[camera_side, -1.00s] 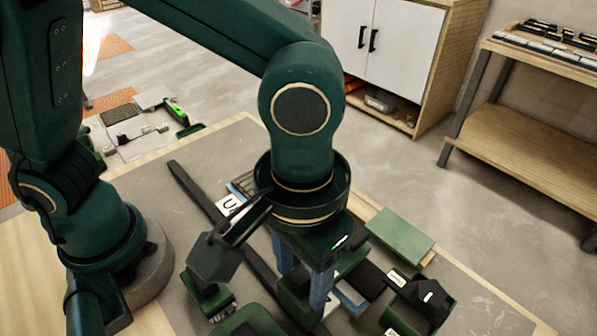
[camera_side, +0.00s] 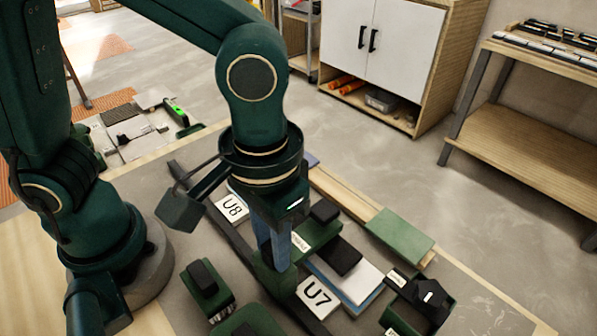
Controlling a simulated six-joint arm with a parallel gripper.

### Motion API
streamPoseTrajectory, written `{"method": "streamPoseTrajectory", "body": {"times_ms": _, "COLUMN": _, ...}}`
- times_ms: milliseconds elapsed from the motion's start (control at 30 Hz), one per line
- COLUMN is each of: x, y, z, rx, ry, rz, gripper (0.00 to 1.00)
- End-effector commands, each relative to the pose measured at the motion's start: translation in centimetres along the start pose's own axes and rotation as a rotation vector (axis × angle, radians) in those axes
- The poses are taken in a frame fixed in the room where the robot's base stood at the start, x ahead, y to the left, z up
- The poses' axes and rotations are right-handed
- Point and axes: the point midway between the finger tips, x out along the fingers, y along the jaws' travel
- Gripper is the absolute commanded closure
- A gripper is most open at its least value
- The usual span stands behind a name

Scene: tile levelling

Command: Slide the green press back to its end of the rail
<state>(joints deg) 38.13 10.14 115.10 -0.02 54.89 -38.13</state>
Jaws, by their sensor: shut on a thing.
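My gripper (camera_side: 273,262) points down with its blue fingers shut on the green press (camera_side: 274,283), at the dark rail (camera_side: 194,188). The press stands partway along the rail, between the tile marked U8 (camera_side: 232,207) and the tile marked U7 (camera_side: 317,294). A green block (camera_side: 318,236) with a black knob and a label is just right of the fingers; I cannot tell whether it joins the press. The grip itself is partly hidden by the fingers and wrist.
A white tile (camera_side: 358,281) with a dark pad (camera_side: 339,256) lies right of the press. A green block with a black top (camera_side: 203,281) stands left of the rail. A green and black fixture (camera_side: 425,300) and a flat green plate (camera_side: 400,234) are at the right.

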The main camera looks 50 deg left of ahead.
Motion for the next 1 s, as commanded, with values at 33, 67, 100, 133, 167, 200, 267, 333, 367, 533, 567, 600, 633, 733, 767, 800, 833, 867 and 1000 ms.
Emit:
{"method": "streamPoseTrajectory", "body": {"times_ms": 33, "x": -0.1, "y": -0.4, "z": -0.1, "rx": -0.003, "ry": 0.005, "rz": 0.003, "gripper": 1.0}}
{"method": "streamPoseTrajectory", "body": {"times_ms": 67, "x": -0.1, "y": -0.7, "z": -0.1, "rx": -0.004, "ry": 0.004, "rz": 0.002, "gripper": 1.0}}
{"method": "streamPoseTrajectory", "body": {"times_ms": 100, "x": -0.1, "y": -1.0, "z": -0.1, "rx": -0.004, "ry": 0.005, "rz": 0.003, "gripper": 1.0}}
{"method": "streamPoseTrajectory", "body": {"times_ms": 133, "x": -0.1, "y": -1.3, "z": -0.1, "rx": -0.004, "ry": 0.005, "rz": 0.003, "gripper": 1.0}}
{"method": "streamPoseTrajectory", "body": {"times_ms": 167, "x": -0.1, "y": -1.6, "z": -0.1, "rx": -0.004, "ry": 0.005, "rz": 0.003, "gripper": 1.0}}
{"method": "streamPoseTrajectory", "body": {"times_ms": 200, "x": -0.1, "y": -1.9, "z": -0.1, "rx": -0.004, "ry": 0.006, "rz": 0.003, "gripper": 1.0}}
{"method": "streamPoseTrajectory", "body": {"times_ms": 267, "x": -0.1, "y": -2.4, "z": -0.1, "rx": -0.004, "ry": 0.006, "rz": 0.004, "gripper": 1.0}}
{"method": "streamPoseTrajectory", "body": {"times_ms": 333, "x": -0.1, "y": -3.0, "z": -0.1, "rx": -0.004, "ry": 0.006, "rz": 0.004, "gripper": 1.0}}
{"method": "streamPoseTrajectory", "body": {"times_ms": 367, "x": -0.1, "y": -3.3, "z": -0.1, "rx": -0.004, "ry": 0.006, "rz": 0.003, "gripper": 1.0}}
{"method": "streamPoseTrajectory", "body": {"times_ms": 533, "x": -0.1, "y": -4.7, "z": -0.2, "rx": -0.005, "ry": 0.007, "rz": 0.004, "gripper": 1.0}}
{"method": "streamPoseTrajectory", "body": {"times_ms": 567, "x": -0.1, "y": -5.0, "z": -0.2, "rx": -0.005, "ry": 0.007, "rz": 0.003, "gripper": 1.0}}
{"method": "streamPoseTrajectory", "body": {"times_ms": 600, "x": -0.1, "y": -5.3, "z": -0.2, "rx": -0.005, "ry": 0.006, "rz": 0.003, "gripper": 1.0}}
{"method": "streamPoseTrajectory", "body": {"times_ms": 633, "x": -0.1, "y": -5.6, "z": -0.2, "rx": -0.005, "ry": 0.007, "rz": 0.003, "gripper": 1.0}}
{"method": "streamPoseTrajectory", "body": {"times_ms": 733, "x": -0.1, "y": -6.4, "z": -0.1, "rx": -0.005, "ry": 0.008, "rz": 0.003, "gripper": 1.0}}
{"method": "streamPoseTrajectory", "body": {"times_ms": 767, "x": -0.1, "y": -6.7, "z": -0.1, "rx": -0.005, "ry": 0.008, "rz": 0.004, "gripper": 1.0}}
{"method": "streamPoseTrajectory", "body": {"times_ms": 800, "x": -0.1, "y": -7.0, "z": -0.2, "rx": -0.006, "ry": 0.009, "rz": 0.004, "gripper": 1.0}}
{"method": "streamPoseTrajectory", "body": {"times_ms": 833, "x": -0.1, "y": -7.3, "z": -0.2, "rx": -0.005, "ry": 0.009, "rz": 0.003, "gripper": 1.0}}
{"method": "streamPoseTrajectory", "body": {"times_ms": 867, "x": -0.1, "y": -7.5, "z": -0.2, "rx": -0.006, "ry": 0.009, "rz": 0.003, "gripper": 1.0}}
{"method": "streamPoseTrajectory", "body": {"times_ms": 1000, "x": -0.1, "y": -8.8, "z": -0.2, "rx": -0.006, "ry": 0.009, "rz": 0.003, "gripper": 1.0}}
